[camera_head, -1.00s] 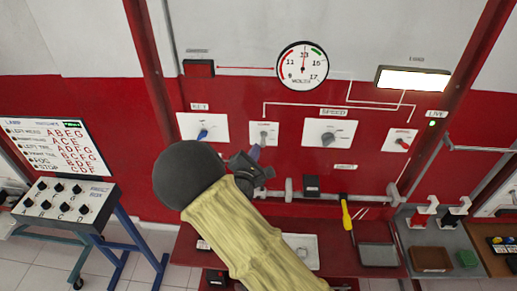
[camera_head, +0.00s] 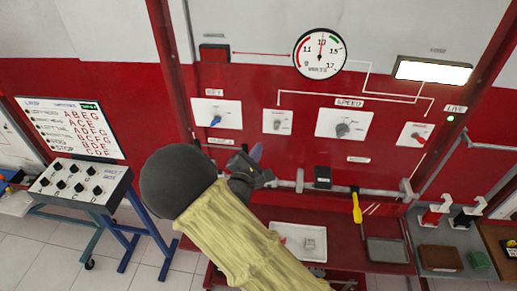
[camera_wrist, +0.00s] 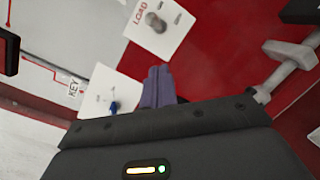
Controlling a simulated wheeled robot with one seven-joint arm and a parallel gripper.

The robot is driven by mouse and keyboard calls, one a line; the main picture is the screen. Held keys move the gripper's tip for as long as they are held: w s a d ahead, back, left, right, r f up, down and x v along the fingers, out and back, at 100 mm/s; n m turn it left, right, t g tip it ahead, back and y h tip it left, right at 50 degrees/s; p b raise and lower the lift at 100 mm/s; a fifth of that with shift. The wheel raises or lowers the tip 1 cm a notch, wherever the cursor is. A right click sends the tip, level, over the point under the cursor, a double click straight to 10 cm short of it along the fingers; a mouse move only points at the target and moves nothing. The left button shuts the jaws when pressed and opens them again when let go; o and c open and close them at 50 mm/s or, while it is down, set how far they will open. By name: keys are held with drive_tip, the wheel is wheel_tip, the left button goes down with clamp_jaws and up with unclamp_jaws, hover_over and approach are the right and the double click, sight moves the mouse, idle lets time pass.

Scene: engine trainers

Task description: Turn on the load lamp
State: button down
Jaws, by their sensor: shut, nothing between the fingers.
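The load lamp (camera_head: 432,70) is a wide box at the upper right of the red panel in the head view, and its face glows bright white. The load switch (camera_head: 278,121) is a small grey knob on a white plate left of the speed knob. In the wrist view the load switch (camera_wrist: 156,22) sits at the top, beside its red LOAD label. My gripper (camera_head: 256,153) is shut and empty, below and left of the load plate, apart from it in the picture. Its purple fingers (camera_wrist: 158,88) point up toward the plate in the wrist view.
The key switch (camera_head: 215,119) with its blue handle is left of the load plate. The speed knob (camera_head: 343,128) and a red-handled switch (camera_head: 418,138) are to the right. A grey rail (camera_head: 350,190) runs below the plates. A yellow screwdriver (camera_head: 357,208) hangs over the shelf.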

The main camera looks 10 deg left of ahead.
drive_tip(key=s+a+r+b, duration=0.1)
drive_tip(key=s+r, duration=0.1)
drive_tip(key=s, duration=0.4)
drive_tip(key=shift+a, duration=0.25)
drive_tip(key=d+f+m+g+y+b, duration=0.1)
drive_tip(key=d+f+m+g+y, duration=0.1)
drive_tip(key=d+f+m+g, duration=0.25)
drive_tip(key=d+f+m+g+y, duration=0.1)
drive_tip(key=d+m+g, duration=0.3)
drive_tip(key=d+m, duration=0.3)
drive_tip(key=s+d+r+m+g+b, duration=0.1)
drive_tip(key=s+d+m+g, duration=0.5)
drive_tip(key=s+d+m, duration=0.7)
drive_tip(key=shift+s+r+y, duration=0.15)
drive_tip(key=shift+s+y, duration=0.25)
drive_tip(key=shift+s, duration=0.5)
